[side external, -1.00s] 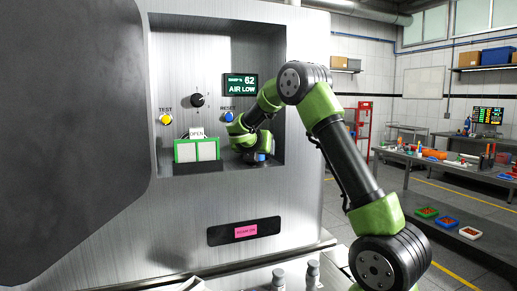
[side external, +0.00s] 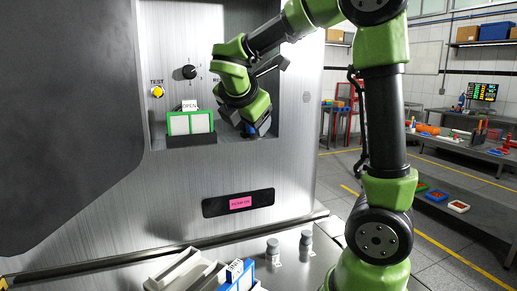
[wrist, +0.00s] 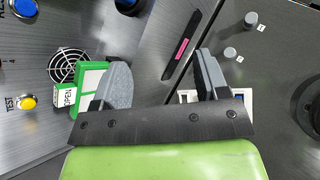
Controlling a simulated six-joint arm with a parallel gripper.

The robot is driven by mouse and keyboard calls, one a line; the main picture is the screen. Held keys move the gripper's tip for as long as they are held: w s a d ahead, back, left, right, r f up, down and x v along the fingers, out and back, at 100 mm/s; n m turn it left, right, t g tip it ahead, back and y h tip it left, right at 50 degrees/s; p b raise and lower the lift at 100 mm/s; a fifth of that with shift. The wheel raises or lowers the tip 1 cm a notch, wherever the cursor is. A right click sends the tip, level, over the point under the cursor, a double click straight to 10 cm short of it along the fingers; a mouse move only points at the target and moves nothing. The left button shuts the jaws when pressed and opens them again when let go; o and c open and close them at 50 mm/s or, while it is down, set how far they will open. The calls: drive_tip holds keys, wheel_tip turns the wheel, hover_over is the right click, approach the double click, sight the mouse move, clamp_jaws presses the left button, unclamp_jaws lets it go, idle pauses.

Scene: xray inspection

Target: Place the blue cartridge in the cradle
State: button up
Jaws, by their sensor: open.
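My gripper (wrist: 163,82) is open, with nothing between its fingers in the wrist view. In the side view my gripper (side external: 254,128) points down at the right of the machine's recess, beside a green-framed cartridge (side external: 190,123). The blue cartridge (side external: 240,278), blue-framed with a white label, is at the bottom edge of the side view, partly cut off. It lies low on the bench, well below my gripper. In the wrist view the blue-and-white piece (wrist: 239,97) is mostly hidden behind the right finger. I cannot tell which part is the cradle.
The green cartridge stands on a dark holder (side external: 190,140) in the recess, with an OPEN tag. A pale grey tray (side external: 180,272) lies left of the blue cartridge. Two small grey cylinders, one here (side external: 273,250), stand on the bench to its right. A yellow TEST button (side external: 157,91) is on the panel.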

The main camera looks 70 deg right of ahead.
drive_tip(key=s+a+f+m+t+y, duration=0.1)
drive_tip(key=s+a+m+t+y, duration=0.1)
drive_tip(key=s+a+m+y, duration=0.3)
drive_tip(key=s+a+f+m+t+y, duration=0.2)
drive_tip(key=s+a+m+y, duration=0.4)
drive_tip(key=a+m, duration=0.7)
drive_tip(key=shift+s+a+m+t+y, duration=0.3)
drive_tip(key=shift+a+t+y, duration=0.1)
drive_tip(key=shift+t+y, duration=0.1)
